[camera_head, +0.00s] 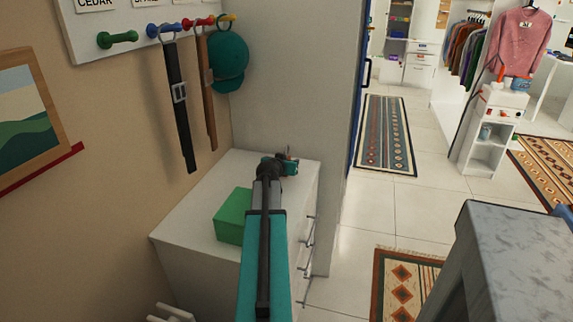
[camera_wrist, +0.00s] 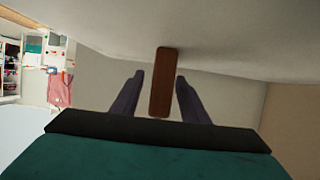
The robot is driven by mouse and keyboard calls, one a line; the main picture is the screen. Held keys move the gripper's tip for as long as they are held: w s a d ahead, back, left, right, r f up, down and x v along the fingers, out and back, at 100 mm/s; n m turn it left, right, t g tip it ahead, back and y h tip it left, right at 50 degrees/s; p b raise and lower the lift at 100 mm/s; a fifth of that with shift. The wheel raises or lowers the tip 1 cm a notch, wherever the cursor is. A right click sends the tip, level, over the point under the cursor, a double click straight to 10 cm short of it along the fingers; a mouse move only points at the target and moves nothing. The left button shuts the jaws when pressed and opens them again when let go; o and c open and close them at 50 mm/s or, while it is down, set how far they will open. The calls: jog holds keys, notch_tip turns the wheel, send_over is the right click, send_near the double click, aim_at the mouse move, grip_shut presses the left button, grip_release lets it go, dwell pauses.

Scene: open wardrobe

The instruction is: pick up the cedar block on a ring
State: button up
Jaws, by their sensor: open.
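In the wrist view a narrow brown wooden block (camera_wrist: 160,85), which looks like the cedar block, stands out between the two dark fingers of my gripper (camera_wrist: 158,82). The fingers are open, one on each side, with a visible gap to the block. The block's far end meets the pale surface at the top of that view. No ring can be made out. In the head view my gripper (camera_head: 288,156) is low over the far right part of the white dresser top (camera_head: 190,215). My arm hides most of that spot, and the block cannot be made out clearly there.
A green box (camera_head: 233,216) sits on the dresser, left of my arm. A peg rail (camera_head: 130,22) above has a bare green peg (camera_head: 118,39) under a CEDAR label, two hanging belts (camera_head: 178,95) and a teal cap (camera_head: 229,62). A wardrobe wall (camera_head: 290,90) stands behind the dresser.

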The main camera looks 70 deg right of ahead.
jog(key=shift+d+f, duration=0.2)
jog(key=shift+d, duration=0.35)
grip_shut()
jog(key=shift+r, duration=0.1)
dwell(0.4)
notch_tip(320, 180, up, 10)
dwell(0.7)
dwell(0.4)
